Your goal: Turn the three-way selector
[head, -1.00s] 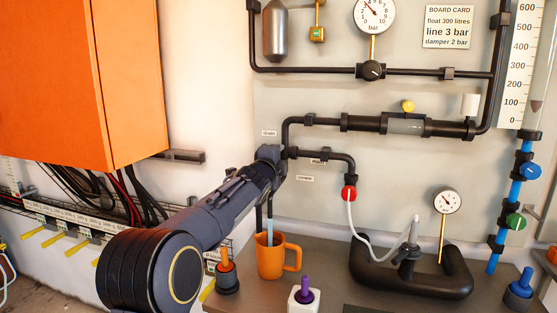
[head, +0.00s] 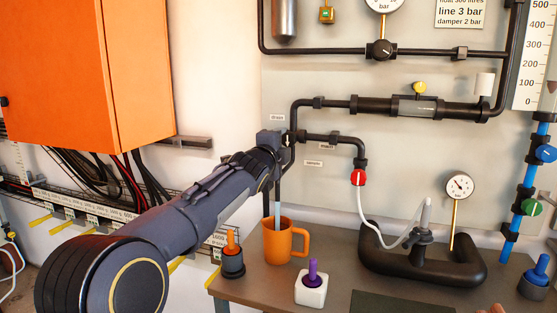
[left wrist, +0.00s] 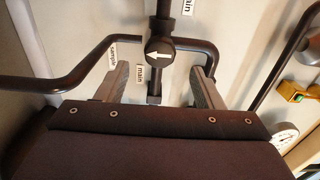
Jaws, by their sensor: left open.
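The three-way selector (left wrist: 158,51) is a round black knob with a white arrow, on a black pipe junction in the left wrist view. Its arrow points left in that picture. Labels reading "main" and "sample…" sit below and left of it, and another label is partly cut off above. My left gripper (left wrist: 160,68) is open, with one finger on each side below the knob, apparently apart from it. In the head view my left gripper (head: 277,138) is at the pipe junction on the wall panel and hides most of the selector. My right gripper is not in view.
Pipes run close around the junction, one ending at a red fitting (head: 358,178) with a white hose. An orange mug (head: 278,243), a white block with a purple peg (head: 311,287) and a black curved stand (head: 430,266) are on the bench below. An orange cabinet (head: 90,75) hangs left.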

